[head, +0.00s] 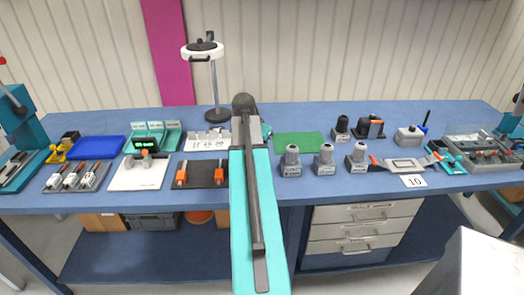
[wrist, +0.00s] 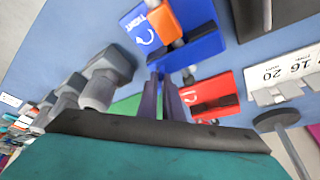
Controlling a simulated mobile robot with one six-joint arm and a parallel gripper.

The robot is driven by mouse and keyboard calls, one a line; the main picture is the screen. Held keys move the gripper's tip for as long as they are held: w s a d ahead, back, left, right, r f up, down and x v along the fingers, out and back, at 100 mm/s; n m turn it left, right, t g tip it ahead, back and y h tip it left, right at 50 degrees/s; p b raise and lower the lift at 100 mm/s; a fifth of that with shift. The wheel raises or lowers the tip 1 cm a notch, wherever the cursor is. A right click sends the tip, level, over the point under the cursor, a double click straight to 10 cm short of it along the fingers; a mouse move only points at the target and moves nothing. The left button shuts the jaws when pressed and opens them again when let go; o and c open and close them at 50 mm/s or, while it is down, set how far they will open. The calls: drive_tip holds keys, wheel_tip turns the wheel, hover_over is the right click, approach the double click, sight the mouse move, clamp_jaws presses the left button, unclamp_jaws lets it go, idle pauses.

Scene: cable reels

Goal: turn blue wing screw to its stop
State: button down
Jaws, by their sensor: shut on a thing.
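The blue wing-screw station (wrist: 205,47) is at the top middle of the wrist view. It has a blue plate with white lettering, a curved arrow, an orange block and a grey shaft. My gripper (wrist: 161,74) reaches the near edge of this station, its two dark fingers close together at the tips. It is shut on a small part there, apparently the blue wing screw, which the fingers mostly hide. The screw's turn angle cannot be told. In the head view my arm covers the station and the gripper.
A red station (wrist: 210,97) with a similar arrow sits close beside the fingers. Grey-capped posts (wrist: 105,78) stand to the left. A dark round-based stand (wrist: 275,120) is at the right. In the head view, a green mat (head: 298,142) lies right of my arm.

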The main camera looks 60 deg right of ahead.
drive_tip(key=m+g, duration=0.1)
drive_tip(key=m, duration=0.2)
drive_tip(key=m+g+b, duration=0.1)
drive_tip(key=m, duration=0.2)
drive_tip(key=shift+w+d+y+b, duration=0.2)
drive_tip(key=shift+y+b, duration=0.1)
drive_tip(key=shift+y, duration=0.1)
drive_tip(key=shift+m+g+y+b, duration=0.6)
drive_tip(key=shift+m+g, duration=0.1)
drive_tip(key=shift+m, duration=1.2)
drive_tip(key=c, duration=1.9)
unclamp_jaws()
drive_tip(key=shift+s, duration=0.1)
